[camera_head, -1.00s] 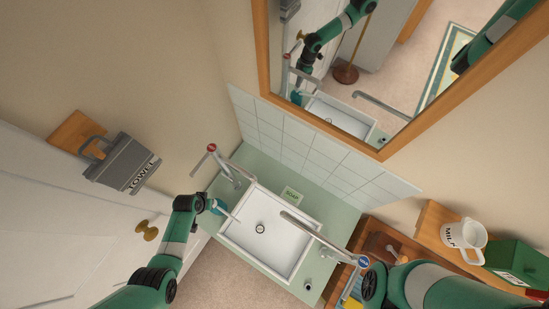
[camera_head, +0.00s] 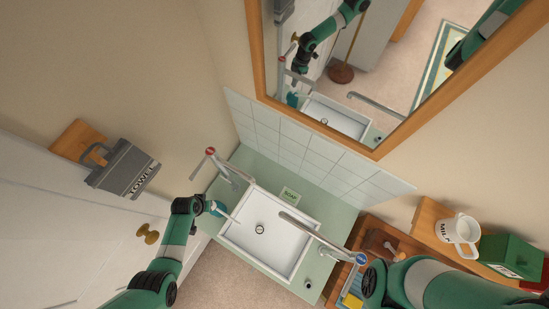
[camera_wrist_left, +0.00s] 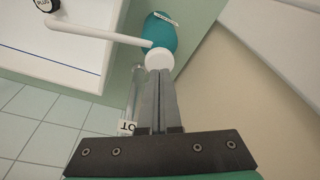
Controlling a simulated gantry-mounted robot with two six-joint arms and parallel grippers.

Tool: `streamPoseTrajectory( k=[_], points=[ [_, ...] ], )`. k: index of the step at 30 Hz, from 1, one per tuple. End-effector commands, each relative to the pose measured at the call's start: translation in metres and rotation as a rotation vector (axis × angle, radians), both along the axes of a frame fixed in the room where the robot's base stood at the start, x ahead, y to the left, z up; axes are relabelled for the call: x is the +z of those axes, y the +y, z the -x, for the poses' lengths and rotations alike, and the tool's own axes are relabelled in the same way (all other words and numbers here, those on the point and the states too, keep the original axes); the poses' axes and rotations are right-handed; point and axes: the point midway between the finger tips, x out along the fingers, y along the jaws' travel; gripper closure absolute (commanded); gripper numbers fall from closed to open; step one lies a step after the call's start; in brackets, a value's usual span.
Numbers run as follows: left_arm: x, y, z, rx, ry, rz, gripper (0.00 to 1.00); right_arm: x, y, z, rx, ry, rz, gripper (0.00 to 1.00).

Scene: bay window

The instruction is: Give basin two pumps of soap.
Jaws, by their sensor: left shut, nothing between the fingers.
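The white basin (camera_head: 285,273) is set in a pale green counter and looks empty. A teal soap bottle (camera_wrist_left: 165,30) with a white pump head (camera_wrist_left: 159,60) stands at the basin's left side. Its long white spout (camera_wrist_left: 95,34) reaches over the basin's rim. My left gripper (camera_wrist_left: 157,74) is shut and empty, its fingertips at the pump head; I cannot tell whether they press on it. In the head view the left gripper (camera_head: 207,206) is beside the bottle, which it partly hides. My right arm comes in at the lower right, its gripper not in view.
A red-marked tap (camera_head: 211,152) stands behind the bottle and a blue-marked tap (camera_head: 360,258) at the basin's right. A green soap box (camera_head: 290,194) lies behind the basin. A mirror (camera_head: 340,70) hangs above. A shelf with a mug (camera_head: 459,230) is at right.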

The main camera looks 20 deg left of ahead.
Motion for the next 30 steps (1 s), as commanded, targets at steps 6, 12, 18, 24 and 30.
streamPoseTrajectory(
  k=[6, 12, 18, 24, 30],
  points=[
    [-0.010, 0.000, 0.000, 0.000, 0.000, 0.000, 1.00, -0.009, 0.000, 0.000, 0.000, 0.000, 0.000, 0.54],
    [-0.017, 0.000, 0.000, 0.000, 0.000, 0.000, 1.00, -0.016, 0.000, 0.000, 0.000, 0.000, 0.000, 0.54],
    [-0.024, 0.000, 0.000, 0.000, -0.001, 0.000, 1.00, -0.023, 0.000, 0.000, 0.000, 0.000, 0.000, 0.54],
    [-0.031, 0.000, 0.000, 0.000, -0.001, 0.000, 1.00, -0.029, 0.000, 0.000, 0.000, 0.000, 0.000, 0.54],
    [-0.028, 0.000, 0.000, 0.000, -0.001, 0.000, 1.00, -0.026, 0.000, 0.000, 0.000, 0.000, 0.000, 0.54]
  ],
)
